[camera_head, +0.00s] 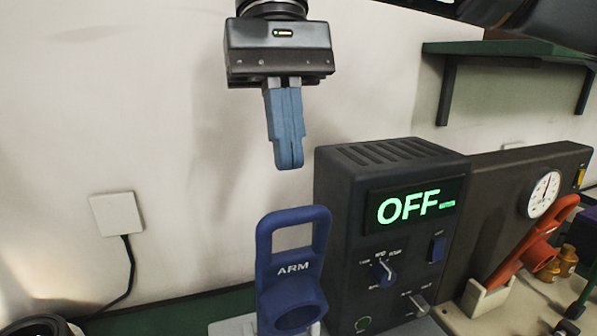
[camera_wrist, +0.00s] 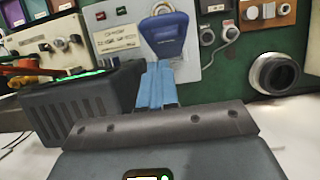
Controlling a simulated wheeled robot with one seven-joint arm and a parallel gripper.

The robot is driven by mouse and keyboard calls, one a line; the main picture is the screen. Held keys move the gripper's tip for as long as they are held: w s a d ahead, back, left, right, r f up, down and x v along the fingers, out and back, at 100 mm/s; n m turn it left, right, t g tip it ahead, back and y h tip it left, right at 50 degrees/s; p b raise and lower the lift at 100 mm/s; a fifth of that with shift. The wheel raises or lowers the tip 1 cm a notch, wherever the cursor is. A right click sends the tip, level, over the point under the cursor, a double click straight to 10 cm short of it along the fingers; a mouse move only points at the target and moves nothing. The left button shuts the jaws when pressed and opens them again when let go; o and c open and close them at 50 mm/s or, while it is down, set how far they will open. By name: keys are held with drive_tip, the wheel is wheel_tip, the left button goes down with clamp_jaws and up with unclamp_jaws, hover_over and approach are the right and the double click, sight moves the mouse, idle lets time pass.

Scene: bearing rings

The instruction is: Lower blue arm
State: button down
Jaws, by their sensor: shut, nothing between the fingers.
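The blue arm (camera_head: 292,268), marked "ARM", stands upright beside the dark control box, with a rectangular opening at its top and a round hole lower down. It also shows in the wrist view (camera_wrist: 166,36), just beyond the fingertips. My gripper (camera_head: 290,166) points down above the blue arm in the head view, with a visible gap between them. Its two blue fingers are together and hold nothing. They also show in the wrist view (camera_wrist: 157,66).
The dark control box (camera_head: 335,210) with a green "OFF" display stands right of the blue arm. A dial gauge (camera_head: 544,194) and an orange-red handle (camera_head: 522,255) lie further right. A green shelf (camera_head: 500,48) is on the wall.

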drive_tip(key=shift+s+d+f, duration=0.15)
drive_tip(key=shift+s+f, duration=0.1)
drive_tip(key=shift+s, duration=0.35)
drive_tip(key=shift+s+d+f, duration=0.15)
drive_tip(key=shift+s+f, duration=0.15)
drive_tip(key=shift+s, duration=0.25)
drive_tip(key=shift+s+d+f, duration=0.15)
drive_tip(key=shift+s+f, duration=0.1)
drive_tip(key=shift+s, duration=0.35)
drive_tip(key=shift+s, duration=0.1)
